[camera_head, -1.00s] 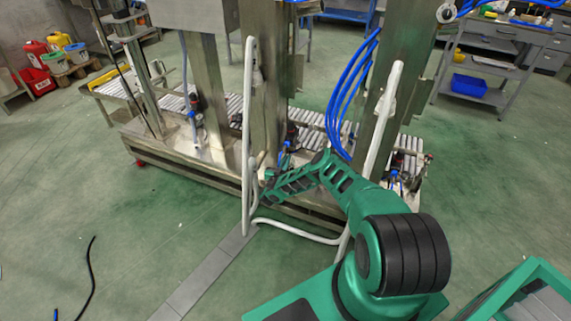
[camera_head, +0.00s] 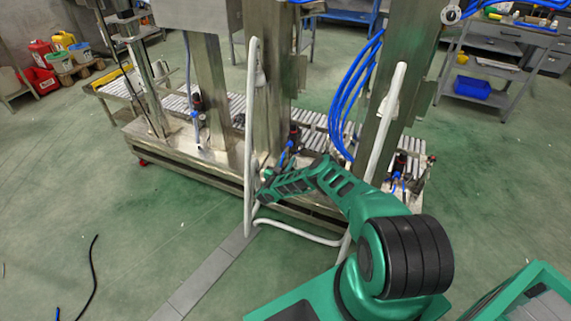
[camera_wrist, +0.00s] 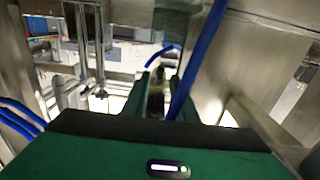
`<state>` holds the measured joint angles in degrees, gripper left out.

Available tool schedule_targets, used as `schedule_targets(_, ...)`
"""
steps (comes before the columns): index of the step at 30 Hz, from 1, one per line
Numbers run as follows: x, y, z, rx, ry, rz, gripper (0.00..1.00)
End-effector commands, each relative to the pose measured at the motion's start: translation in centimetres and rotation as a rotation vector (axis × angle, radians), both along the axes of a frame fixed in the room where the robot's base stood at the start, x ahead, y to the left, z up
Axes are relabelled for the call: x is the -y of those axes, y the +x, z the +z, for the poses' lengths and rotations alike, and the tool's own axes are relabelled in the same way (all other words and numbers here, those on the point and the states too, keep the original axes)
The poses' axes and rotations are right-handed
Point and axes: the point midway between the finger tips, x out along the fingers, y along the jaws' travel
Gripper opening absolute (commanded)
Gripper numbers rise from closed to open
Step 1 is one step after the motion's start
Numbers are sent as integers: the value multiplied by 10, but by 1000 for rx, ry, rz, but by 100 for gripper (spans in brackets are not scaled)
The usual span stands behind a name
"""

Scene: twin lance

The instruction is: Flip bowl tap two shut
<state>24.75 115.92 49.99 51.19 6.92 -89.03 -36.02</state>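Several tap assemblies with dark bodies and blue parts stand along the machine: a left one (camera_head: 197,108), a middle one (camera_head: 294,137) and a right one (camera_head: 398,168). Which one is tap two is not labelled in view. My gripper (camera_head: 264,192) is low at the front of the machine, beside the white upright rail, left of the middle tap. In the wrist view my gripper's green fingers (camera_wrist: 160,98) stand apart. A small dark and metallic part (camera_wrist: 156,92) shows between them; I cannot tell whether they touch it. A lever handle is not clear.
A white guard rail (camera_head: 249,140) stands upright close to my gripper, and a lower bar runs to the right. Steel columns (camera_head: 272,85) rise behind. A blue hose (camera_wrist: 200,55) crosses the wrist view close to the fingers. Open green floor (camera_head: 150,220) lies to the left.

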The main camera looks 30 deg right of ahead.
Motion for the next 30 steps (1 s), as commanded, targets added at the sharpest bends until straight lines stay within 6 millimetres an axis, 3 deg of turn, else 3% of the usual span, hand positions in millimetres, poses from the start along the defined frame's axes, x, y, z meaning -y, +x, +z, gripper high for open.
schedule_targets(5,-12,-9,-1,-2,2,1,26)
schedule_targets(19,-76,-57,-2,-3,2,2,26)
schedule_targets(30,-86,-65,-2,-1,0,0,26)
